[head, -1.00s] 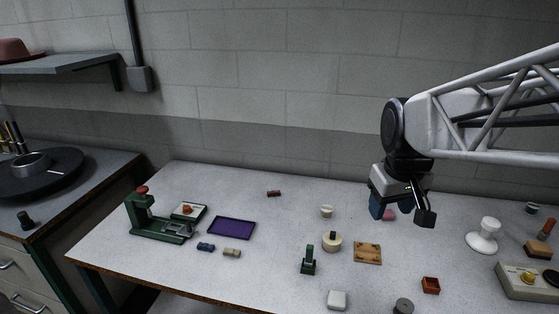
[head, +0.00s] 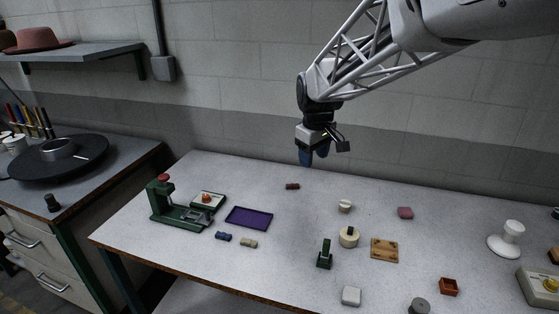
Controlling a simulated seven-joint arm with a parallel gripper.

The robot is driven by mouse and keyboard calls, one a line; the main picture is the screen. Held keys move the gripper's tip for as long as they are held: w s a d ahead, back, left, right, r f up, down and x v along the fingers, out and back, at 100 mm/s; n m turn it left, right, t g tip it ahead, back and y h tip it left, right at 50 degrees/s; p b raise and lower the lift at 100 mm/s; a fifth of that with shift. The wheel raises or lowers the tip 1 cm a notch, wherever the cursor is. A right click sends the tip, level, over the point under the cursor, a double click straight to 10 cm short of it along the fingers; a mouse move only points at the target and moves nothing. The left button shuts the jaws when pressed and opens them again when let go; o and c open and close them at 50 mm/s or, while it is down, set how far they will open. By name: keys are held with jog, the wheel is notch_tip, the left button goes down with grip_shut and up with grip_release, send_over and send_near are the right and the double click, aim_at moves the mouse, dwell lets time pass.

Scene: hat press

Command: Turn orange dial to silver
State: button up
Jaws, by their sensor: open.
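A small orange dial (head: 207,198) sits on a pale plate with a dark green frame (head: 217,208), just behind the green press on the left of the table. Its marks are too small to read, so I cannot tell where it points or which mark is silver. My gripper (head: 314,157) hangs above the back of the table, well to the right of and higher than the dial. Its blue fingers point down, are open, and hold nothing.
The green press (head: 163,205) with a red knob stands beside the dial plate. A purple tray (head: 249,218) lies to its right. A grey box with a yellow knob (head: 551,284) is at the far right. Several small blocks and stamps are spread over the table.

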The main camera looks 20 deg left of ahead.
jog(key=w+a+f+n, duration=0.2)
jog(key=w+a+f, duration=0.15)
jog(key=a, duration=0.65)
jog(key=w+a+f+n, duration=0.25)
jog(key=a+f, duration=0.25)
jog(key=a, duration=0.6)
jog(key=n+g, duration=0.1)
jog(key=n, duration=0.3)
send_over(206, 196)
jog(key=f, duration=1)
jog(key=shift+s+f, duration=0.15)
jog(key=shift+s, duration=0.1)
jog(key=shift+d+f, duration=0.1)
jog(key=shift+w+f, duration=0.2)
jog(key=shift+f, duration=3.6)
jog(key=c, duration=0.9)
jog(key=shift+c, duration=0.2)
